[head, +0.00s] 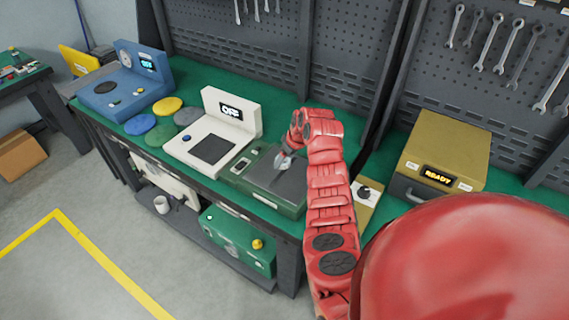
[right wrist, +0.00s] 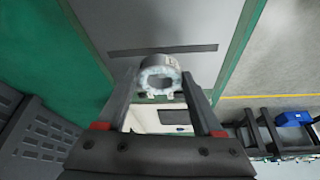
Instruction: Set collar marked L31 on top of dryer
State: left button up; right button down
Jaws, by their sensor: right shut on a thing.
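A small grey metal collar (right wrist: 158,78) is gripped between the fingers of my right gripper (right wrist: 165,88) in the right wrist view. Its ring opening faces the camera; a small mark shows on its side but I cannot read it. In the head view my right gripper (head: 287,150) is over the dark green device with a grey flat top (head: 282,180); the collar shows small and grey at its tip. I cannot tell whether the collar touches that top. No label naming the dryer is legible. My left gripper is not in view.
A white device reading OFF (head: 213,140) stands left of the green one. An olive box reading READY (head: 445,150) stands at the right. Coloured discs (head: 160,134) and a blue device (head: 125,90) are further left. A pegboard with wrenches (head: 490,45) rises behind.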

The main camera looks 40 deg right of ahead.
aim_at(287, 162)
jog(key=shift+w, duration=0.2)
jog(key=shift+f, duration=0.15)
notch_tip(287, 162, down, 2)
jog(key=shift+s+p, duration=0.1)
jog(key=shift+p, duration=0.8)
jog(key=shift+f, duration=0.75)
jog(key=shift+c, duration=0.2)
grip_release()
